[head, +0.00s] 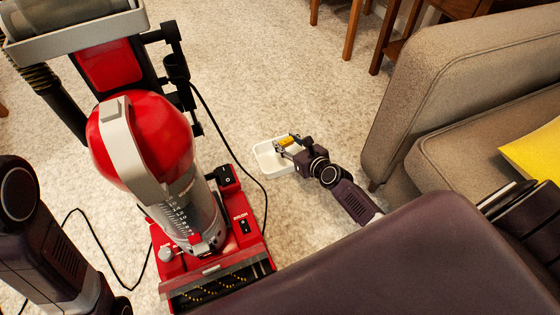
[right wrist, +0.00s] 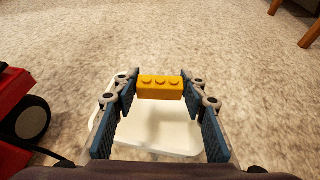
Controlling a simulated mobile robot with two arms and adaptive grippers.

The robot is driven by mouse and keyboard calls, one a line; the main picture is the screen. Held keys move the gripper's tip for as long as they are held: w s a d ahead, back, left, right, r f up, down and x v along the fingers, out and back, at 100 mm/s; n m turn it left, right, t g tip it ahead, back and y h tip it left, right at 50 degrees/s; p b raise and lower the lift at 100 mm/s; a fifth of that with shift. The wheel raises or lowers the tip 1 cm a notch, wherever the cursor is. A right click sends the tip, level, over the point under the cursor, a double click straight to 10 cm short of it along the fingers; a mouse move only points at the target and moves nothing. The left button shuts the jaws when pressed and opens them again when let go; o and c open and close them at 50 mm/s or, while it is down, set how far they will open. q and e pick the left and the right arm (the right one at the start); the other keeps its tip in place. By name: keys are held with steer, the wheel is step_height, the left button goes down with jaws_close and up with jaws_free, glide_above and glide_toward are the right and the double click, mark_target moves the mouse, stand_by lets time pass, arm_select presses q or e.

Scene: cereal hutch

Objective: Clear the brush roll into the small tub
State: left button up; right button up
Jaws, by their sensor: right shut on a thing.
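My right gripper (head: 288,147) is shut on a yellow toy brick (right wrist: 160,88) with studs on top. The brick also shows in the head view as a small yellow patch (head: 284,141). The gripper holds it over the small white tub (head: 265,163), which stands on the carpet. In the right wrist view the tub (right wrist: 160,135) lies below the brick and looks empty where I can see it. The dark brush roll (head: 205,293) with yellow bristle tufts shows at the front of the red vacuum cleaner (head: 135,150). My left arm is at the left, but its gripper is out of view.
The vacuum's black cord (head: 232,131) runs over the carpet between the vacuum and the tub. A beige sofa (head: 425,95) with a yellow cushion (head: 535,153) stands at the right. Wooden furniture legs (head: 352,30) are at the back. The carpet behind the tub is clear.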

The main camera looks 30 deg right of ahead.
steer(key=o, duration=0.9)
steer(key=shift+s, duration=0.1)
steer(key=v, duration=1.2)
steer(key=shift+f, duration=0.1)
